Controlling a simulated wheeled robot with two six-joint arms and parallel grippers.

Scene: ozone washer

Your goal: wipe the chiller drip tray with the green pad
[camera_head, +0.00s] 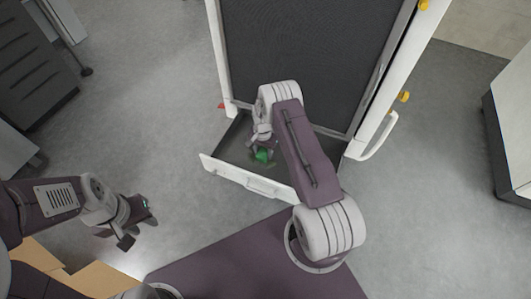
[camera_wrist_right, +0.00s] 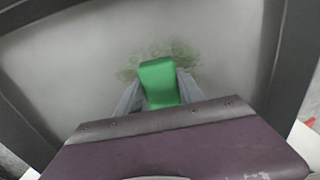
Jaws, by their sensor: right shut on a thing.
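The green pad (camera_head: 262,155) is between the fingers of my right gripper (camera_head: 261,150), which is shut on it. In the right wrist view the green pad (camera_wrist_right: 159,82) sits between the two grey fingertips (camera_wrist_right: 159,94), over the pale floor of the drip tray (camera_wrist_right: 80,60). A greenish stain (camera_wrist_right: 185,52) spreads on the tray floor around the pad. I cannot tell for certain whether the pad touches the floor. In the head view the drip tray (camera_head: 225,171) is pulled out at the chiller's foot. My left gripper (camera_head: 138,222) is apart at the left, its fingers spread and empty.
The chiller (camera_head: 300,50) with its dark mesh front stands behind the tray. A white handle (camera_head: 378,138) sticks out at its right. A dark cabinet (camera_head: 35,70) is at the upper left, and cardboard (camera_head: 95,283) is at the lower left. Grey floor lies clear on both sides.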

